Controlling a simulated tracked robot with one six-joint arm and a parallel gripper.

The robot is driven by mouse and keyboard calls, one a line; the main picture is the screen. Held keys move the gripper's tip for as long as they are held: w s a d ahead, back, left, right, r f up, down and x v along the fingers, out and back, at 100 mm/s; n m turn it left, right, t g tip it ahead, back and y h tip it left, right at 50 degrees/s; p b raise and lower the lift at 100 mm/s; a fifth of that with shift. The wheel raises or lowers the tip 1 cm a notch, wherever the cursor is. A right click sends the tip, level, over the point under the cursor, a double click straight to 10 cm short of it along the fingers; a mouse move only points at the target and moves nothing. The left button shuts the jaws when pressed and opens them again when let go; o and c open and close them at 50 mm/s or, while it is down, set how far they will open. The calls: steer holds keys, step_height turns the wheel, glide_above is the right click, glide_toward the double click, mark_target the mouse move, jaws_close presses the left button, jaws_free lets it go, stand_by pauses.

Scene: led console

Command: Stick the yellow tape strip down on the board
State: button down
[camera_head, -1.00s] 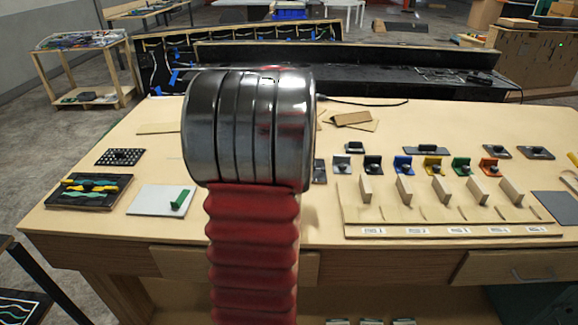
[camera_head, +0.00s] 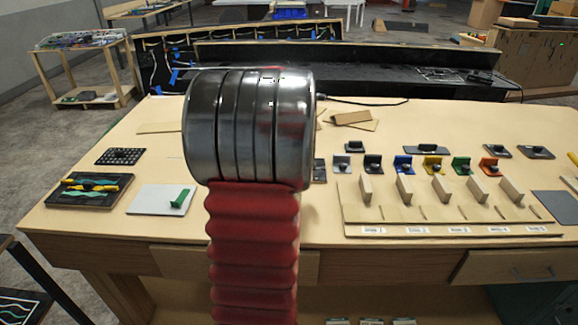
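A dark board (camera_head: 62,198) lies at the left end of the wooden table, with wavy green strips and yellow pieces on it. The yellow tape strip (camera_head: 101,188) seems to be among these yellow pieces; they are too small to tell whether it lies flat or is raised. My own arm, a metal cylinder above a ribbed red sleeve, fills the middle of the view, to the right of the board. My gripper is not visible, and my arm may hide it.
A white plate (camera_head: 148,203) with a green block (camera_head: 180,199) lies right of the board. A dotted black plate (camera_head: 120,156) lies behind it. Coloured clips and a wooden rack (camera_head: 400,213) with upright blocks occupy the right side. My arm hides the table's middle.

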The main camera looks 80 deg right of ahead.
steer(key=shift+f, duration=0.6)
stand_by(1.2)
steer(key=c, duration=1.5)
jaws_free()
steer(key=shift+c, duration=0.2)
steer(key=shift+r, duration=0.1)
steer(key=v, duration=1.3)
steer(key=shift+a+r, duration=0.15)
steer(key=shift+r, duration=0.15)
